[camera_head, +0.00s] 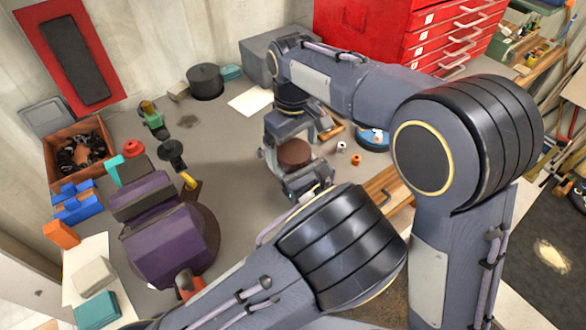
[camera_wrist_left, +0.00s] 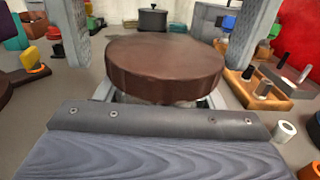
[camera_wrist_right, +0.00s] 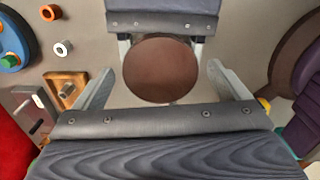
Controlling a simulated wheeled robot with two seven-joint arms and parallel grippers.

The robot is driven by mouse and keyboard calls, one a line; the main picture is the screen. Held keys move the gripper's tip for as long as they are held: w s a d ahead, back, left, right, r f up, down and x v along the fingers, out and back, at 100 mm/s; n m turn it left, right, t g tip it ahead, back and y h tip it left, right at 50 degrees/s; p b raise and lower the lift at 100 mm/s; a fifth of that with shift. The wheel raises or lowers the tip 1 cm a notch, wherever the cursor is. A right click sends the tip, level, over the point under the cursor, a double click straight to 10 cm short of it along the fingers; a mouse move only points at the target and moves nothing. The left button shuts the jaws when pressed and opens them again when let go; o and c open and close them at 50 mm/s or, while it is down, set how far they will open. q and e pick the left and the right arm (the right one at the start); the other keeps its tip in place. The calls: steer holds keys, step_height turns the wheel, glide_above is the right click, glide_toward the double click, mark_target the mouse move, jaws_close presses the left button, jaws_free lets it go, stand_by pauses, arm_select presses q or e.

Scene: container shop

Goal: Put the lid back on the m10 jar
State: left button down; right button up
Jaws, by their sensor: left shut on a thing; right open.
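The round brown lid (camera_head: 294,153) is level over the jar, of which only a thin grey, glassy strip (camera_wrist_left: 150,99) shows just below the lid in the left wrist view. The rest of the jar is hidden, and I cannot tell whether the lid is fully seated. My left gripper (camera_head: 303,182) is shut on the jar from the near side, its fingers on either side below the lid. My right gripper (camera_wrist_right: 160,85) is open above, its fingers apart on both sides of the lid, which shows from above in the right wrist view (camera_wrist_right: 161,68).
A purple-grey machine (camera_head: 165,235) stands to the left. A black pot (camera_head: 205,82) stands behind. A wooden block with pegs (camera_wrist_left: 258,88), a white ring (camera_head: 341,147) and a blue round holder (camera_head: 372,139) lie to the right.

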steer(key=shift+r, duration=2.25)
steer(key=shift+c, duration=0.3)
step_height(320, 180, up, 4)
steer(key=n, duration=0.3)
steer(key=shift+f, duration=0.25)
steer(key=shift+f, duration=4.05)
